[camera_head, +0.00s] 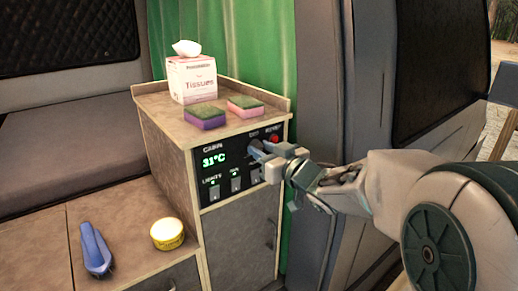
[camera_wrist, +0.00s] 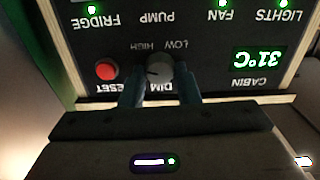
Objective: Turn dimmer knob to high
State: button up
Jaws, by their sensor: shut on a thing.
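The dimmer knob (camera_wrist: 158,69) is a grey round knob on the black control panel (camera_wrist: 215,60). In the wrist view the panel's lettering is upside down, with HIGH above the knob to the left and LOW above to the right. A short dark mark shows on the left part of the knob's face. My gripper (camera_wrist: 160,84) is shut on the knob, one finger on each side. In the head view my gripper (camera_head: 258,149) reaches the panel from the right and mostly hides the knob.
A red reset button (camera_wrist: 106,70) sits close beside the knob. Switches (camera_head: 236,185) line the panel's lower part. A tissue box (camera_head: 192,80) and two sponges (camera_head: 205,117) stand on the cabinet top. A blue brush (camera_head: 95,250) and yellow tin (camera_head: 167,234) lie on the lower surface.

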jog(key=o, duration=1)
jog(key=shift+a+r, duration=0.1)
jog(key=shift+c, duration=0.2)
jog(key=b+v, duration=0.2)
jog(key=v, duration=1.1)
jog(key=shift+s, duration=0.2)
jog(key=shift+d, duration=0.3)
